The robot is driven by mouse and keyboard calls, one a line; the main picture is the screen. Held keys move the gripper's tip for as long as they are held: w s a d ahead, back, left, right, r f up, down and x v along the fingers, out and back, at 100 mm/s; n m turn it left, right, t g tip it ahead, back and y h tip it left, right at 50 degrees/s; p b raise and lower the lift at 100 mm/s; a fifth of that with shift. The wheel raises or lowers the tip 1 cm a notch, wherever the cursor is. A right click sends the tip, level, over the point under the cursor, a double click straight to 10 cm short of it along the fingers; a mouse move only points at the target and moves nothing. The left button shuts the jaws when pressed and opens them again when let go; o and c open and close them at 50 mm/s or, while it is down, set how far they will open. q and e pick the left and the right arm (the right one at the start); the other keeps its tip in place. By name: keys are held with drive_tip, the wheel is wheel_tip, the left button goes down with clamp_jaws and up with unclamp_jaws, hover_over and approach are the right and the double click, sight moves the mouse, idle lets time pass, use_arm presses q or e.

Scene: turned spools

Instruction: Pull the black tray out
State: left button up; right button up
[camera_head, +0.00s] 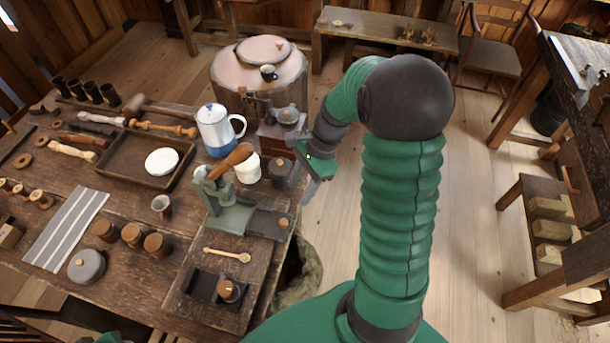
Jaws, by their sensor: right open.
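A small black tray (201,284) sits in the wooden board at the table's front right. A round wooden-topped piece (229,291) stands in its right part. My right gripper (302,166) is open and empty at the table's right edge, beside a dark lidded pot (280,172). It is well behind and to the right of the black tray, apart from it. My left gripper is out of view; only a bit of green shows at the bottom left edge.
A green lever press (216,198) with a dark plate (268,224) stands just behind the tray. A white and blue pot (213,130), a white cup (249,170) and a grinder (287,118) stand near my right gripper.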

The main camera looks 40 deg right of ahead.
drive_tip(key=v, duration=0.4)
drive_tip(key=shift+f, duration=0.1)
